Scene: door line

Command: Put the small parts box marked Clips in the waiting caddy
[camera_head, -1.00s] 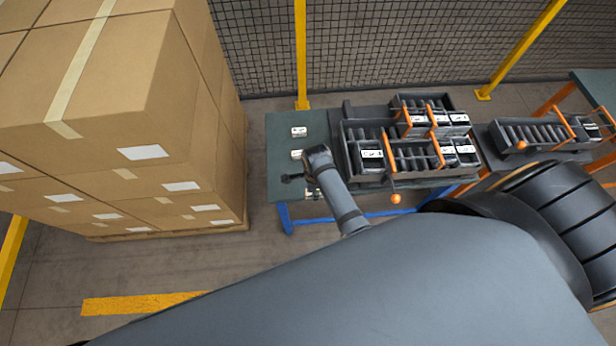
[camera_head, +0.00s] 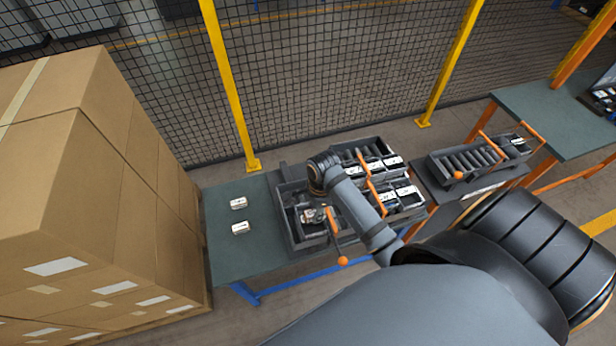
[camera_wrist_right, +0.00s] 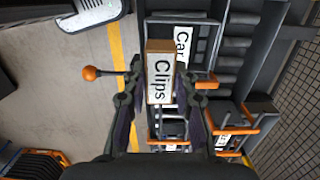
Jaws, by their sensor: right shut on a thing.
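The small parts box marked Clips (camera_wrist_right: 159,82) is between the fingers of my right gripper (camera_wrist_right: 160,92), its label facing the wrist camera. My right gripper (camera_head: 314,214) is shut on it, above the left part of the grey caddy (camera_head: 309,246) with orange handles on the near table. I cannot tell whether the box touches the caddy. In the wrist view a box labelled "Car…" (camera_wrist_right: 183,42) sits just beyond it, its label partly covered. Other white-labelled boxes (camera_head: 403,192) stand in the caddy's right part. My left gripper is not in view.
Two white-topped boxes (camera_head: 239,228) lie on the green table (camera_head: 222,256) left of the caddy. Another caddy (camera_head: 470,166) stands to the right. Stacked cartons (camera_head: 85,200) are at the left. A mesh fence with a yellow post (camera_head: 229,85) is behind.

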